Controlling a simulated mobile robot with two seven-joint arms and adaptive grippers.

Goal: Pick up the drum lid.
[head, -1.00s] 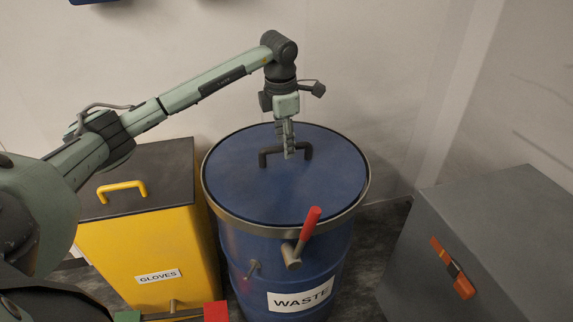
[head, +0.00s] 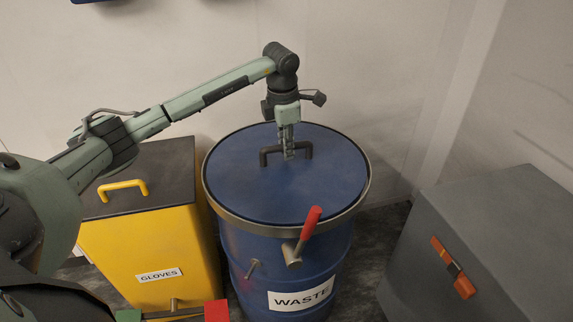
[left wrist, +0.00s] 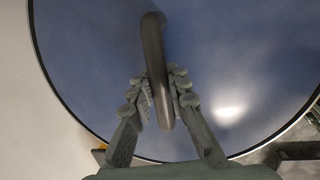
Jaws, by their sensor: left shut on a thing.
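The drum lid (head: 262,188) is a round blue disc with a dark arched handle (head: 304,149). It lies on top of the blue drum (head: 240,248) labelled WASTE, inside a metal rim ring. My left gripper (head: 289,154) points down at the handle. In the left wrist view the lid (left wrist: 90,65) fills most of the picture, and the gripper's fingers (left wrist: 161,95) are on both sides of the handle (left wrist: 155,50), shut on it. My right gripper is not in view.
A lever with a red grip (head: 310,225) sticks out at the drum's front. A yellow GLOVES bin (head: 150,245) stands close on the left, and a grey box (head: 500,230) stands to the right. A pale wall (head: 400,60) is behind.

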